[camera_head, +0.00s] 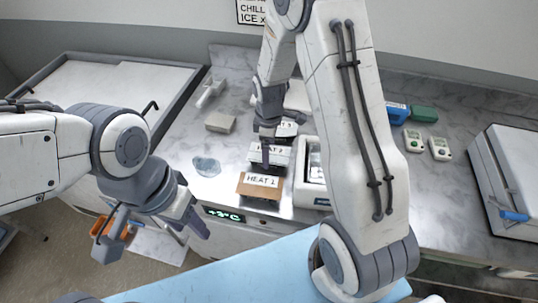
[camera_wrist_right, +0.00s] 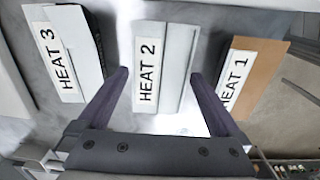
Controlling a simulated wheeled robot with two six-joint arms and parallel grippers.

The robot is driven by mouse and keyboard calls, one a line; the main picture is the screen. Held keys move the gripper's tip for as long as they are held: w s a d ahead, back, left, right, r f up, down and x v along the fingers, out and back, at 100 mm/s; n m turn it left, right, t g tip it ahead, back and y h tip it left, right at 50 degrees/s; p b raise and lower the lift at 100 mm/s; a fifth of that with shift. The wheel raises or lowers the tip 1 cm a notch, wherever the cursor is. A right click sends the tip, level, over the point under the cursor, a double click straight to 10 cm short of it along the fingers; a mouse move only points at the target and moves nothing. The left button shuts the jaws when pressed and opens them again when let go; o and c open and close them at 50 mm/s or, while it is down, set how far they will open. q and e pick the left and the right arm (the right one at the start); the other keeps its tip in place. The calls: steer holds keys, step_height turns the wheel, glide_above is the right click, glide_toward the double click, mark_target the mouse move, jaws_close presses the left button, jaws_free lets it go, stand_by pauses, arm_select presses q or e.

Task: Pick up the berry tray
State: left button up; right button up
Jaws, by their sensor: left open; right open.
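I cannot make out a tray of berries in either view. Three labelled packs lie in a row on the counter: HEAT 1 (camera_head: 261,186), with a brown top, HEAT 2 (camera_head: 270,155), pale, and HEAT 3 (camera_wrist_right: 68,55), pale. My right gripper (camera_wrist_right: 158,75) is open above the row, its fingers either side of HEAT 2 (camera_wrist_right: 165,50) in the right wrist view; whether they touch it is unclear. My left gripper (camera_head: 190,215) is open, low at the counter's front left, with nothing seen between its fingers.
An orange item (camera_head: 108,228) shows below the left wrist, partly hidden. Two small meters (camera_head: 427,145) and a white box (camera_head: 505,185) are at right.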

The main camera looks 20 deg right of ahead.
steer(key=shift+f, duration=1.2)
steer(key=c, duration=1.2)
